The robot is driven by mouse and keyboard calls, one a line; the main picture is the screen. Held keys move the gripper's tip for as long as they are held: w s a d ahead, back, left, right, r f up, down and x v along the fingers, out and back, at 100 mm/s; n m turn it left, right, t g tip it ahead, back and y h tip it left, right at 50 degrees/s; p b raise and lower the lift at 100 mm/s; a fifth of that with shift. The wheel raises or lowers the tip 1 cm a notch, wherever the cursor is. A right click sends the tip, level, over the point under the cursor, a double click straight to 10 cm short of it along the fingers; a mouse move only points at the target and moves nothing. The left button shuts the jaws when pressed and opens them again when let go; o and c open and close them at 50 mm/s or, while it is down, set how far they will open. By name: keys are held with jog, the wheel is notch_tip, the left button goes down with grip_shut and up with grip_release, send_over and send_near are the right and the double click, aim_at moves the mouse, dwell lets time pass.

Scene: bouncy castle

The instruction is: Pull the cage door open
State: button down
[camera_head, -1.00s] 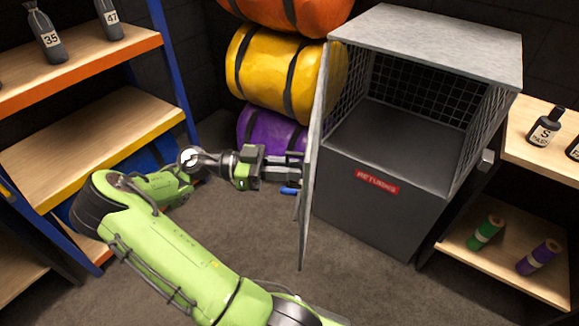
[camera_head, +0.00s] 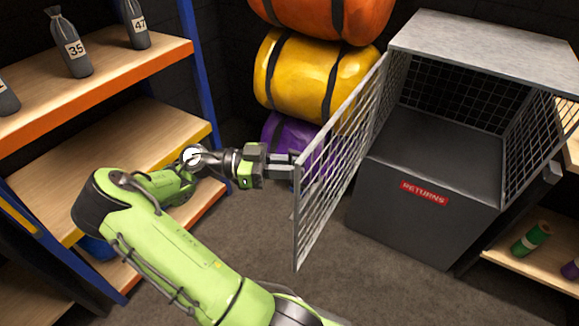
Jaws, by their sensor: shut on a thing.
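The cage (camera_head: 480,38) stands at the right, with a grey top, mesh sides and a dark lower box bearing a red "RETURNS" label (camera_head: 424,193). Its mesh door (camera_head: 338,160) stands wide open, swung out to the left from the cage's left front edge, and the front opening shows an empty dark inside. My gripper (camera_head: 290,172) is at the left face of the door near its free edge, shut on the door's handle. The handle itself is mostly hidden by the fingers and the door frame.
Rolled yellow (camera_head: 310,75), orange (camera_head: 325,18) and purple (camera_head: 280,135) bundles are stacked behind the door. Another shelf (camera_head: 530,262) is at the right. Carpet (camera_head: 345,262) in front of the cage is clear.

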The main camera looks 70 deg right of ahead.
jog(key=shift+f, duration=0.1)
jog(key=c, duration=1.3)
grip_release()
jog(key=p+v, duration=0.7)
jog(key=v, duration=0.9)
